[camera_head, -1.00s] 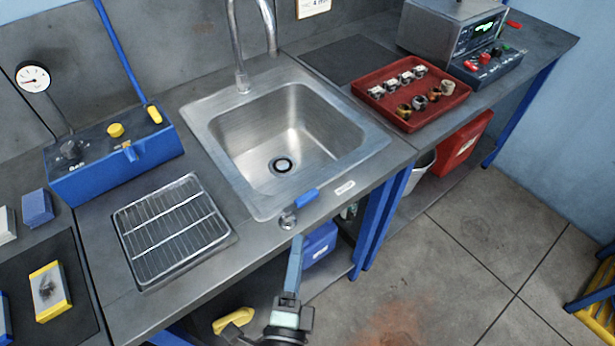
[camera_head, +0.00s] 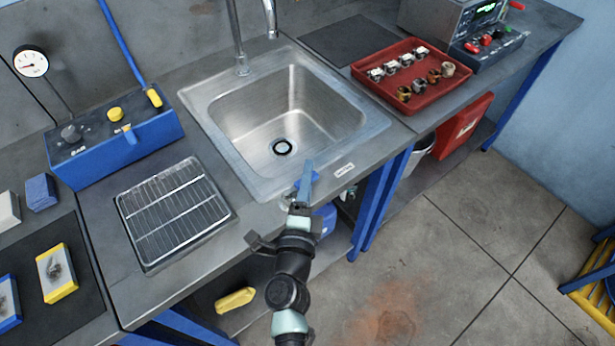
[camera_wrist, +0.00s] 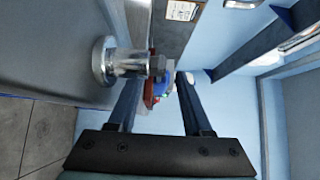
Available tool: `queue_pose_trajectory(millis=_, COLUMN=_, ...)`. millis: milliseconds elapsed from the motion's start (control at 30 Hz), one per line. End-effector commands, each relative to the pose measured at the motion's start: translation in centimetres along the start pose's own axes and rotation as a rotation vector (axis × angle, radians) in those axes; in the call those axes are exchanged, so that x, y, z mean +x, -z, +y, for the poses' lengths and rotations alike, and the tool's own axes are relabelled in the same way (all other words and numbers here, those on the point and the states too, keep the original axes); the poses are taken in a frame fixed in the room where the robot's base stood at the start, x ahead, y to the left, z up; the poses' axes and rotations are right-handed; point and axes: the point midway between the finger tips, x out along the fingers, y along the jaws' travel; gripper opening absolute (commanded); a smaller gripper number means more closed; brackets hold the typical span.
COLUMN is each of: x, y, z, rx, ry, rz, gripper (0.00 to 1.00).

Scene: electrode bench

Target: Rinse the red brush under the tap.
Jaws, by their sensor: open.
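No red brush shows in either view. The steel tap (camera_head: 238,45) rises behind the sink (camera_head: 222,125); no water shows in the basin. A round steel valve (camera_wrist: 106,61) with a stem sits on the bench's front face, and its blue lever is largely hidden behind my gripper in the head view. My gripper (camera_head: 307,172) is at the front edge of the sink, over this lever. In the wrist view my gripper (camera_wrist: 160,82) is open, with the valve's stem end reaching between its fingers. I cannot tell whether they touch it.
A drying rack (camera_head: 178,212) lies left of the sink, before a blue box with a gauge (camera_head: 30,62). A red tray (camera_head: 432,98) of small parts stands to the right. Yellow and blue blocks lie at the left. A yellow object (camera_head: 235,300) lies below the bench.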

Motion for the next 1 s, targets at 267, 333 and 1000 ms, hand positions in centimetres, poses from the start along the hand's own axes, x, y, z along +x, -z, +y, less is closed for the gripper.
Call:
queue_pose_trajectory(millis=267, x=0.26, y=0.02, z=0.01, rx=0.000, ry=-0.001, rz=0.000, gripper=0.50)
queue_pose_trajectory(millis=333, x=0.26, y=0.02, z=0.01, rx=0.000, ry=-0.001, rz=0.000, gripper=0.46)
queue_pose_trajectory(millis=1000, x=0.23, y=0.00, z=0.02, rx=0.000, ry=-0.001, rz=0.000, gripper=0.00)
